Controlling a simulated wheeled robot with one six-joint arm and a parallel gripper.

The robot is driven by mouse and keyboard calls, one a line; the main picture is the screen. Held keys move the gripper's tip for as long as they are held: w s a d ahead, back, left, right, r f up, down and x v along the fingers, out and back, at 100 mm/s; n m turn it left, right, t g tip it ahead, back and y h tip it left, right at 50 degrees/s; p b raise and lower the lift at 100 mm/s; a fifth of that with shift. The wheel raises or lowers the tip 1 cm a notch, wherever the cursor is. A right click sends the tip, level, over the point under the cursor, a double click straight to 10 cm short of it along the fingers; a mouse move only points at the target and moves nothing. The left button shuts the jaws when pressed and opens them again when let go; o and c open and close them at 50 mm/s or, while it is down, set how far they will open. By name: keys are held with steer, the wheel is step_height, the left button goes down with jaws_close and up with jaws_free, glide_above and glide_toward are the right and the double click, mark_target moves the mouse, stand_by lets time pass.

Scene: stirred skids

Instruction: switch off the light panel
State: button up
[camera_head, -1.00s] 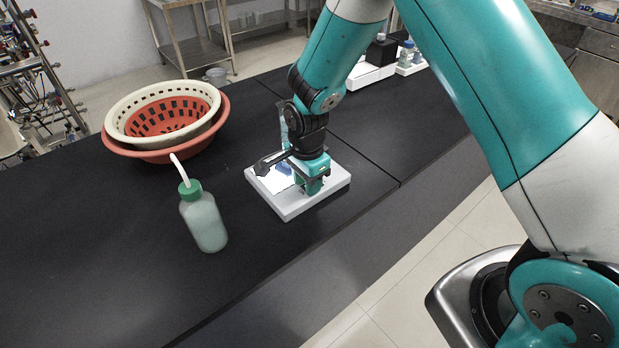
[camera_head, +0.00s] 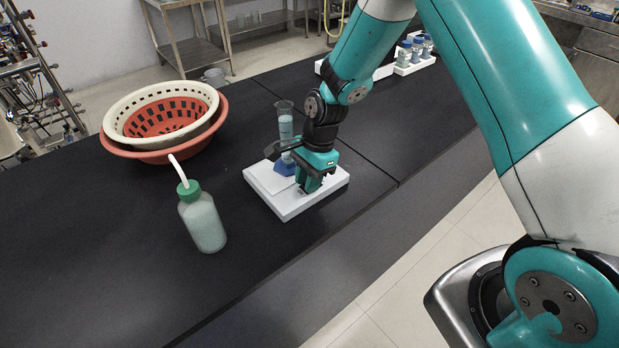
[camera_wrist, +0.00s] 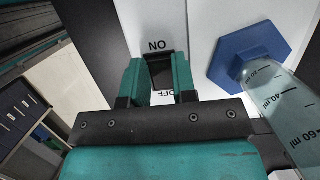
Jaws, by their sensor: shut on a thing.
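The light panel (camera_head: 290,211) is a low white box on the black bench; its lit-type plate (camera_head: 266,178) is plain white and not glowing strongly. My gripper (camera_head: 307,190) is down at the panel's right part. In the wrist view my teal fingers (camera_wrist: 161,82) are on either side of a dark switch (camera_wrist: 160,58), shut on it. The panel (camera_wrist: 192,30) shows "ON" and "OFF" labels, upside down, above and below the switch. The switch is hidden in the head view, and part of "OFF" is covered.
A measuring cylinder (camera_head: 285,125) with a blue hexagonal base (camera_wrist: 250,54) stands on the panel, close beside my gripper. A wash bottle (camera_head: 203,222) stands left of the panel. Nested baskets (camera_head: 165,150) lie behind it. Small bottles (camera_head: 416,50) stand in a rack at the back right.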

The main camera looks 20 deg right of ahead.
steer(key=shift+w+r, duration=0.1)
steer(key=shift+w, duration=0.05)
steer(key=o, duration=0.6)
steer(key=shift+o, duration=0.2)
steer(key=b+v, duration=0.2)
steer(key=v, duration=1.5)
steer(key=shift+r, duration=0.2)
steer(key=s+a+r+n, duration=0.2)
steer(key=s+n, duration=0.5)
steer(key=s, duration=0.1)
steer(key=s+a+r+n+y, duration=0.1)
steer(key=s+a+r+n, duration=0.1)
steer(key=s+n, duration=0.5)
steer(key=s+a+r+n+t, duration=0.1)
steer(key=s+a+r+n, duration=0.1)
steer(key=s+n, duration=0.5)
steer(key=s+a, duration=0.1)
steer(key=s, duration=0.3)
steer(key=shift+a, duration=0.3)
